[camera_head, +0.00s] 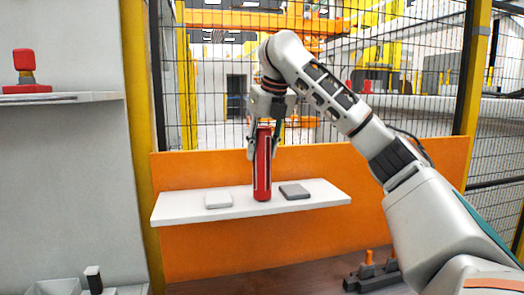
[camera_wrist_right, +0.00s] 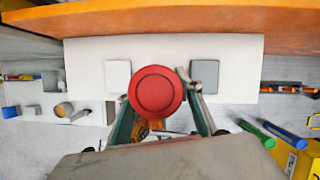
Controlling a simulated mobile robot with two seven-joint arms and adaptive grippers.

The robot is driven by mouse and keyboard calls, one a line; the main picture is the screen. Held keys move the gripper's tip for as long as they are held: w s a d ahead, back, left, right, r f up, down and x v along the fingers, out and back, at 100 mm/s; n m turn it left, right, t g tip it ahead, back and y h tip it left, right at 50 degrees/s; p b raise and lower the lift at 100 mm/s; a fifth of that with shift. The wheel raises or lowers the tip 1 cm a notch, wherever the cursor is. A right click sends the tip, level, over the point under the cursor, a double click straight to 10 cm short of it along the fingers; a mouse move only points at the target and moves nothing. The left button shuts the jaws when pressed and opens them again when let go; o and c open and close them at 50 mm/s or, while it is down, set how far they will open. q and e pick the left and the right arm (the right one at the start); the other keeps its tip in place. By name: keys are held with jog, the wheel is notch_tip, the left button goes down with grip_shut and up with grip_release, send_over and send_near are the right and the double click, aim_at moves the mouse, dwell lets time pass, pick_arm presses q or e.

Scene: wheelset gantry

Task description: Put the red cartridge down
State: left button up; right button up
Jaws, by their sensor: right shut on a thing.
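The red cartridge (camera_head: 262,170) is upright over the white shelf (camera_head: 325,198), between a light pad (camera_head: 218,200) and a dark grey pad (camera_head: 294,191). Its lower end is at or very near the shelf top; I cannot tell if it touches. My right gripper (camera_head: 263,150) is shut on its upper part from above. In the right wrist view the cartridge's round red end (camera_wrist_right: 155,92) shows between the two fingers, with the light pad (camera_wrist_right: 117,75) and grey pad (camera_wrist_right: 205,76) on either side. My left gripper is not in view.
An orange panel (camera_head: 220,255) stands behind and below the shelf, with a mesh fence (camera_head: 215,120) above it. A side shelf (camera_head: 60,98) at the left holds a red object (camera_head: 25,68). A dark block with orange-topped parts (camera_head: 370,272) lies lower right.

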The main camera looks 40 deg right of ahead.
aim_at(266, 129)
jog(key=shift+f, duration=0.1)
jog(key=shift+f, duration=0.1)
jog(key=o, duration=1.4)
jog(key=shift+c, duration=0.2)
jog(key=v, duration=1.2)
